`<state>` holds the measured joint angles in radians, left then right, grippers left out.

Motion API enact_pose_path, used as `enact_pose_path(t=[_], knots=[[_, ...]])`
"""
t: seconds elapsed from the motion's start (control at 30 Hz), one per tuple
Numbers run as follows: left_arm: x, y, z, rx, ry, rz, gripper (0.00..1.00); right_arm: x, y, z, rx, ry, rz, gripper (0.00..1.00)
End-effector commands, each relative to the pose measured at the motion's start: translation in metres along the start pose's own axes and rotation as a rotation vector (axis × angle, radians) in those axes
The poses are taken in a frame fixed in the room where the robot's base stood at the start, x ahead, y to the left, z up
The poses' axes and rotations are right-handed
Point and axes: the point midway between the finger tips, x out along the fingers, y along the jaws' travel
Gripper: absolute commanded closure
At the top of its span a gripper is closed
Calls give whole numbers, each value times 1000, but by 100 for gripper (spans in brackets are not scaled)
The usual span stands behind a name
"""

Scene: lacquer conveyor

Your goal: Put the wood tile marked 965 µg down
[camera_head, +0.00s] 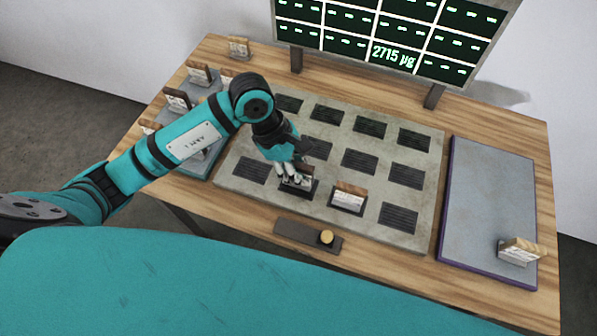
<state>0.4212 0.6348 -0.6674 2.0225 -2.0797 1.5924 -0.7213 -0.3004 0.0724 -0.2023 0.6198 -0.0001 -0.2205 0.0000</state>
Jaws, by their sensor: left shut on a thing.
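My left gripper (292,170) is shut on a small wood tile (298,181) with a white label. It holds the tile upright at a dark pad in the front row of the grey board (232,185). I cannot tell whether the tile touches the pad, and its marking is too small to read. Another wood tile (349,197) stands on the neighbouring pad to the right. My right gripper is not in view.
A screen (390,30) behind reads 2715 µg in one cell. Several tiles stand at the left around a grey tray (199,165). One tile (520,250) stands on the purple-edged mat (490,190).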

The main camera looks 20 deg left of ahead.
Motion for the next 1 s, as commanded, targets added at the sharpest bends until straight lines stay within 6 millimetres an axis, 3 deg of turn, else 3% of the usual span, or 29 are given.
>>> enact_pose_path(t=[0.17,0.53,0.57,0.7,1.0], knots=[[19,-1,-7,-1,0,-2,100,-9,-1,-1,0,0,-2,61],[25,0,-10,1,1,0,100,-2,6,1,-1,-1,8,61],[24,-1,-10,1,1,-1,82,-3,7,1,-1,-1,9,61],[24,-1,-10,0,1,-1,63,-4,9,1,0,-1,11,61],[22,-1,-9,0,1,-1,61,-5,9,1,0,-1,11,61]])
